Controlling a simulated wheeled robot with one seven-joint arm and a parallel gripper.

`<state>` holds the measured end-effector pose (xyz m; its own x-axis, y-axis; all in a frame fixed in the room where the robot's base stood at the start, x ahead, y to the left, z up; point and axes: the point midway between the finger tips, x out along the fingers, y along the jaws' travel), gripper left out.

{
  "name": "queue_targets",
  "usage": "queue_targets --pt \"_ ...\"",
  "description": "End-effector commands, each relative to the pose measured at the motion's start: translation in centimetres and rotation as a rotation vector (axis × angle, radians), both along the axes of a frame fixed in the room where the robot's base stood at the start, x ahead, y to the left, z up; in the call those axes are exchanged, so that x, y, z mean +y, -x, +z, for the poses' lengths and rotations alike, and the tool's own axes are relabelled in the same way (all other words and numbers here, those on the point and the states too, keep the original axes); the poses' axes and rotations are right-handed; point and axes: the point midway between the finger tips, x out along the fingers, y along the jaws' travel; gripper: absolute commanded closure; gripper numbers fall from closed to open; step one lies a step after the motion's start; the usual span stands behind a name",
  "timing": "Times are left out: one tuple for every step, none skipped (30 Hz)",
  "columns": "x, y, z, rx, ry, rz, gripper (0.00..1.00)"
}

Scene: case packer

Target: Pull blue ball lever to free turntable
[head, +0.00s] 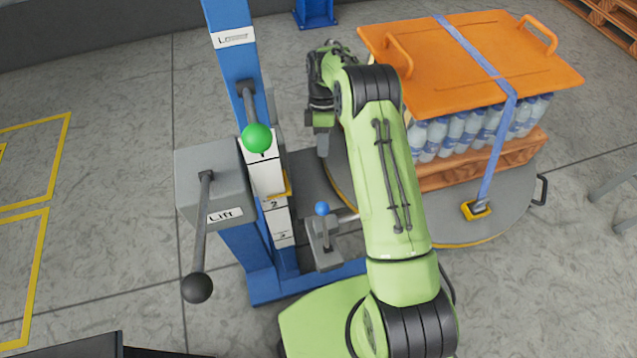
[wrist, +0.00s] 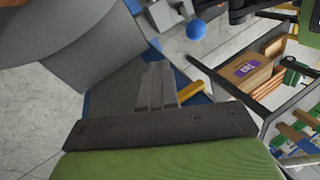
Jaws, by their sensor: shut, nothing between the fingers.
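The blue ball lever (head: 322,208) stands upright on a small grey bracket at the foot of the blue column. Its blue ball (wrist: 196,29) also shows in the wrist view, up and right of my fingertips. My gripper (head: 322,150) points down above and behind the lever, apart from it. In the wrist view my gripper's fingers (wrist: 160,75) are together and empty. The round grey turntable (head: 515,215) with a yellow edge lies to the right, partly hidden by my arm. It also shows in the wrist view (wrist: 75,60) at upper left.
A blue column (head: 232,60) carries a green ball lever (head: 257,138) and a grey Lift box (head: 205,160) with a black ball handle (head: 197,288). On the turntable, a pallet (head: 455,175) bears bottles under an orange lid (head: 460,60).

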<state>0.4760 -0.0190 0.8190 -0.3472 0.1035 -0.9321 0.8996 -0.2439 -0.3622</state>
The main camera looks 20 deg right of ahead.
Motion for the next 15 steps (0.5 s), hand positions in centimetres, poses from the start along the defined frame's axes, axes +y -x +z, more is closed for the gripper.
queue_targets --pt "0.0 0.0 0.1 -0.001 0.0 0.0 1.0" --pt "0.0 0.0 0.1 -0.001 0.0 0.0 1.0" --pt "0.0 0.0 0.1 -0.001 0.001 -0.001 1.0" --pt "0.0 0.0 0.1 -0.001 0.001 -0.001 1.0" --pt "0.0 0.0 0.1 -0.001 0.001 -0.001 1.0" --pt "0.0 0.0 0.0 -0.001 0.001 -0.001 1.0" --pt "0.1 0.1 -0.2 0.0 0.0 -0.001 1.0" --pt "0.1 0.2 -0.4 0.0 0.0 -0.001 1.0" --pt "0.2 0.4 -0.9 0.001 0.0 -0.001 1.0" --pt "0.2 0.5 -1.3 0.002 0.0 -0.001 1.0" --pt "0.3 0.7 -1.9 0.002 0.0 -0.001 1.0" --pt "0.3 1.1 -2.7 0.003 0.0 -0.001 1.0" --pt "0.4 1.3 -3.3 0.003 0.0 -0.001 1.0" --pt "0.5 1.5 -4.0 0.003 0.0 -0.001 1.0" --pt "0.6 1.8 -4.8 0.003 0.0 -0.001 1.0"
